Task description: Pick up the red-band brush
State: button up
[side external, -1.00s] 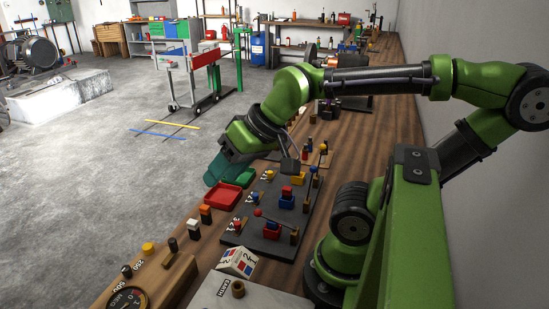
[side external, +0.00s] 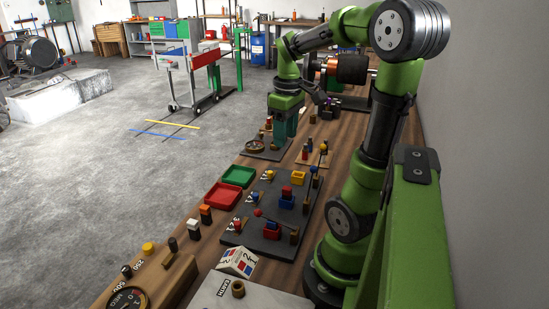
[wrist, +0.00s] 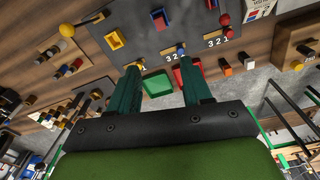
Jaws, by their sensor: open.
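My gripper (side external: 284,134) is at the far part of the bench in the side view, pointing down, with teal fingers. In the wrist view its two fingers (wrist: 163,80) are apart with nothing between them. I cannot tell for sure which piece is the red-band brush. Small dark upright pieces, one with a reddish part (side external: 305,149), stand just right of my gripper in the side view. Similar small pieces (wrist: 72,68) with reddish parts show at the left of the wrist view, away from the fingers.
A green tray (side external: 238,174) and a red tray (side external: 223,196) lie along the bench's left edge. A dark board (side external: 258,236) carries coloured blocks and levers.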

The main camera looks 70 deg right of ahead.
aim_at(287, 188)
jog(key=f, duration=0.5)
jog(key=f+n, duration=0.1)
jog(key=f, duration=0.5)
jog(key=s+f+n, duration=0.1)
jog(key=f, duration=0.4)
jog(key=shift+a+f+g, duration=0.15)
jog(key=shift+g, duration=0.15)
jog(key=shift+c, duration=0.5)
grip_shut()
